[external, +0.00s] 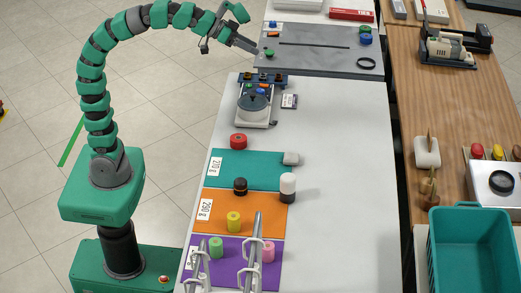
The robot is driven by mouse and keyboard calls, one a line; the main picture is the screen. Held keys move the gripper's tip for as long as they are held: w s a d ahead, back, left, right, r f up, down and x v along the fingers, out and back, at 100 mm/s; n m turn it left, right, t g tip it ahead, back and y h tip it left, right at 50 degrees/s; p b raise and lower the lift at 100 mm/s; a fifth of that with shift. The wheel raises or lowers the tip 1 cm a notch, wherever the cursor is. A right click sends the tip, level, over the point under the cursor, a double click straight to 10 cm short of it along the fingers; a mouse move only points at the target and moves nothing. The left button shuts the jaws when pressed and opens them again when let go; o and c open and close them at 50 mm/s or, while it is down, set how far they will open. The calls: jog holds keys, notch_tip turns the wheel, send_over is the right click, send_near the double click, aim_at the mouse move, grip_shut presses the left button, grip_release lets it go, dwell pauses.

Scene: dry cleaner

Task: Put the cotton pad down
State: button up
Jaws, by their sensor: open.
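My gripper (238,41) is open at the top of the external view, beside the left edge of a grey board (310,62) at the far end of the table. I cannot tell whether anything lies between its fingers. No cotton pad can be made out for sure.
Orange (270,199) and purple (232,272) mats bear several coloured weights. A scale-like device (254,104) stands behind them. Metal racks (250,262) rise at the front. The table (345,170) is clear on its right. A teal crate (470,207) stands right.

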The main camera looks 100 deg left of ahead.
jog(key=s+d+r+m+t, duration=0.1)
jog(key=s+r+m+t, duration=0.2)
jog(key=s+r, duration=0.4)
jog(key=shift+s+d+m, duration=0.2)
jog(key=shift+s+m, duration=0.2)
jog(key=shift+s, duration=0.5)
jog(key=shift+r+p, duration=0.8)
jog(key=shift+p, duration=0.1)
